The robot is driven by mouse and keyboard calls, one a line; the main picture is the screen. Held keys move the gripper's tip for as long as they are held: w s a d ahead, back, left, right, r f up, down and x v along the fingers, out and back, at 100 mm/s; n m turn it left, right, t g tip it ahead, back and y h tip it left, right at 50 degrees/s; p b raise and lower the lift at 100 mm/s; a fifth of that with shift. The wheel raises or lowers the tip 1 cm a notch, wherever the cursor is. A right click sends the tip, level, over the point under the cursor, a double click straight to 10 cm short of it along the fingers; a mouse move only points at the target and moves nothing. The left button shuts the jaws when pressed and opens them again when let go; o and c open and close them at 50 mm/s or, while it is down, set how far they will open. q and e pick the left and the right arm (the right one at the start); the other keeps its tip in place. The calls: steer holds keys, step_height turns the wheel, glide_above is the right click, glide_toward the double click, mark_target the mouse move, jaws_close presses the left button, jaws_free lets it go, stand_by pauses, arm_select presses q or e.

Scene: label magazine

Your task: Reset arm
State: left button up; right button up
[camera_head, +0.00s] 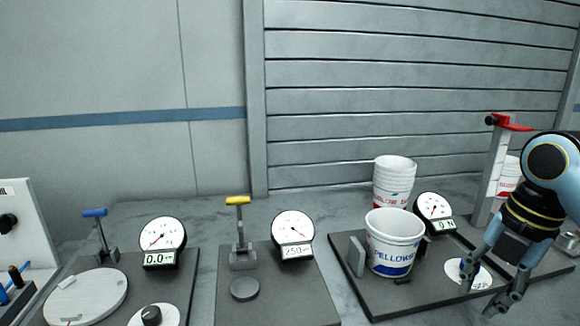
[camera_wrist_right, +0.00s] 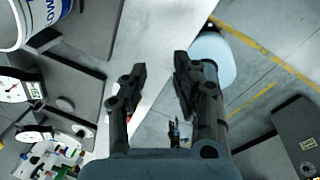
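My right gripper (camera_head: 478,291) comes in at the right of the head view, over the right end of the right-hand dark plate. It is open and empty. Its two fingers also show spread apart in the right wrist view (camera_wrist_right: 158,78), with nothing between them. A white bucket marked "PELLOWS" (camera_head: 393,252) stands upright on the dark plate, left of the gripper and apart from it. Part of the bucket shows at the top left of the right wrist view (camera_wrist_right: 36,22). My left gripper is in neither view.
Stacked white cups (camera_head: 394,180) stand behind the bucket, beside a dial gauge (camera_head: 433,206). A red-topped post (camera_head: 497,165) stands close behind my right arm. Further left are a yellow-handled lever (camera_head: 238,220), another gauge (camera_head: 293,227) and a blue-handled lever (camera_head: 97,225).

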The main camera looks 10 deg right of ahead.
steer(key=s+a+f+m+t+h, duration=0.1)
steer(key=s+a+f+m, duration=0.15)
steer(key=s+m, duration=0.8)
steer(key=s+a+f+m+t+h, duration=0.1)
steer(key=s+a+f+m, duration=0.15)
steer(key=s+m, duration=0.8)
step_height(320, 180, down, 32)
steer(key=d+m+g+b, duration=0.1)
steer(key=d+m+b, duration=0.15)
steer(key=b, duration=0.45)
arm_select(q)
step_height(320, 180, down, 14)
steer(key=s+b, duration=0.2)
steer(key=b, duration=0.4)
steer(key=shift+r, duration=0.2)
arm_select(e)
steer(key=s+f, duration=0.9)
steer(key=f, duration=0.2)
steer(key=s+f+g, duration=0.1)
steer(key=s+f, duration=0.8)
steer(key=f, duration=0.3)
steer(key=shift+d+f, duration=0.2)
steer(key=shift+f, duration=0.05)
